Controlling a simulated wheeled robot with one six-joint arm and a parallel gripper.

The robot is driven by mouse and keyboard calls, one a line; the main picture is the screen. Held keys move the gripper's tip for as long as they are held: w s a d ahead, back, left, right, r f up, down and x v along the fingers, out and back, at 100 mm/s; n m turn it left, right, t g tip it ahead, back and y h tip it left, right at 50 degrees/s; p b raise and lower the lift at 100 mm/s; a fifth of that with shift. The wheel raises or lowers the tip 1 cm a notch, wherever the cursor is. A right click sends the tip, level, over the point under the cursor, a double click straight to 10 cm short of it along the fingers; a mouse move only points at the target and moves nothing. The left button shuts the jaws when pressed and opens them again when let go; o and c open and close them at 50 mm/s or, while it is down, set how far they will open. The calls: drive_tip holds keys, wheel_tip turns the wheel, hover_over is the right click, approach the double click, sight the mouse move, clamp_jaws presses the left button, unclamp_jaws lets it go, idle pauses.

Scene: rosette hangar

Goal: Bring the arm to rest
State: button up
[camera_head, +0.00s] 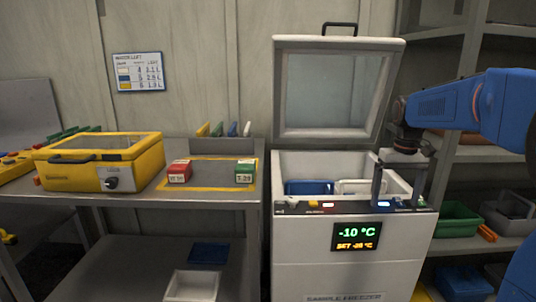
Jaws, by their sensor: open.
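My blue arm reaches in from the right. My gripper (398,200) points down, with its two dark fingers apart and nothing seen between them. It is over the right front part of the open white sample freezer (330,275), close to its front rim. Whether it touches the rim I cannot tell. The freezer lid (338,140) stands raised behind it. Inside the freezer are a blue bin (309,187) and a white bin (360,187), partly hidden by the front wall. The display (357,235) reads -10 °C.
Shelves on the right hold a green bin (457,222) and a grey bin (512,215). The raised lid stands close to my arm.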

drive_tip(key=shift+s+a, duration=0.1)
drive_tip(key=shift+s, duration=0.25)
drive_tip(key=s+a+f+t, duration=0.1)
drive_tip(key=s+a+f, duration=0.2)
drive_tip(key=s, duration=0.7)
drive_tip(key=s+a+f+t, duration=0.2)
drive_tip(key=s+a+f, duration=0.1)
drive_tip(key=s, duration=0.7)
drive_tip(key=s+a+f+t, duration=0.1)
drive_tip(key=s+a+f, duration=0.2)
drive_tip(key=s, duration=0.7)
drive_tip(key=shift+f+t, duration=0.15)
drive_tip(key=shift+t, duration=0.25)
